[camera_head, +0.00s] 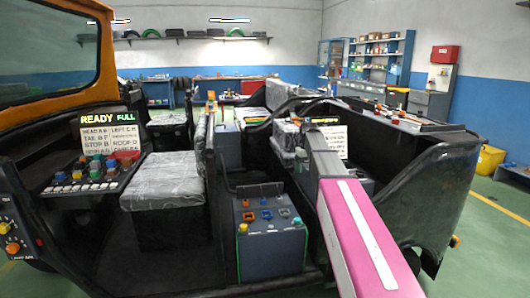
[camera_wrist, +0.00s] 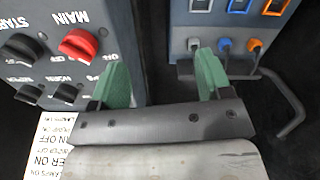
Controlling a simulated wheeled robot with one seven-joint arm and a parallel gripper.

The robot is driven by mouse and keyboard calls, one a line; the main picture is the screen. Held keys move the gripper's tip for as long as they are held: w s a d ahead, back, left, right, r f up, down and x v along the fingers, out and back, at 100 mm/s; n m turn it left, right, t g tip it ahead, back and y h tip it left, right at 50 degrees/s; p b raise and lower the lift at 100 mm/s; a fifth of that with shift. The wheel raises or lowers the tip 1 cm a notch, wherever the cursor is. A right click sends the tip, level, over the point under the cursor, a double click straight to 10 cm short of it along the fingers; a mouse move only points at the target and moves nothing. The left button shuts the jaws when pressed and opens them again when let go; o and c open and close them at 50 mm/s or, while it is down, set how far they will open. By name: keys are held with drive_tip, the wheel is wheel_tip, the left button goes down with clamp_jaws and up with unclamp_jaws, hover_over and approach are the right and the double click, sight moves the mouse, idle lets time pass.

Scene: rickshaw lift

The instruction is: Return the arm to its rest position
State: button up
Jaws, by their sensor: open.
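My gripper (camera_wrist: 164,80) shows in the wrist view with two green fingers spread apart and nothing between them. It is in front of a dark panel (camera_wrist: 70,90) with a red MAIN knob (camera_wrist: 79,43) and several black knobs, whose lettering appears upside down. I cannot make out the gripper in the head view.
In the head view, the open vehicle cabin has a console (camera_head: 95,175) with coloured buttons at left and a grey seat (camera_head: 163,181). A grey box with coloured parts (camera_head: 272,243) stands on its floor. A yellow bin (camera_head: 490,159) stands at right on open green floor.

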drive_tip(key=s+f+m, duration=0.4)
drive_tip(key=s+f, duration=2.1)
drive_tip(key=s, duration=0.5)
drive_tip(key=shift+f, duration=0.4)
